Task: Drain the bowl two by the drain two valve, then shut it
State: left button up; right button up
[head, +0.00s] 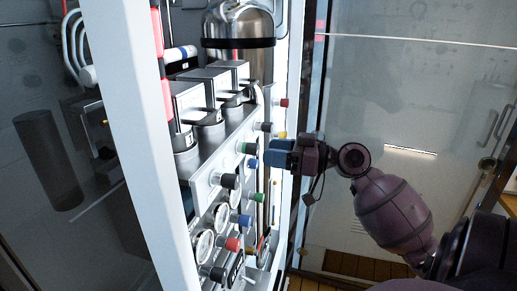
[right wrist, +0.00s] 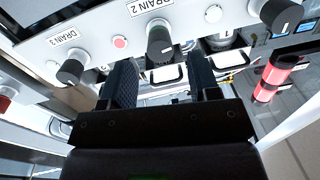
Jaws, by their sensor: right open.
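The drain two valve is a dark round knob (right wrist: 160,42) below the "DRAIN 2" label (right wrist: 152,5) in the right wrist view. My right gripper (right wrist: 162,75) is open and empty. Its two dark fingers point at the panel, one to each side of the knob, which shows just past the fingertips. I cannot tell whether they touch it. In the head view my right gripper (head: 284,155) is at the panel's right side. Several dark round bowls under boxy units (head: 208,110) stand in a row; which is bowl two I cannot tell. My left gripper is out of view.
Another dark knob (right wrist: 280,14) is at right.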

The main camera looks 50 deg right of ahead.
aim_at(258, 150)
jog(key=shift+x, duration=2.1)
jog(key=c, duration=0.9)
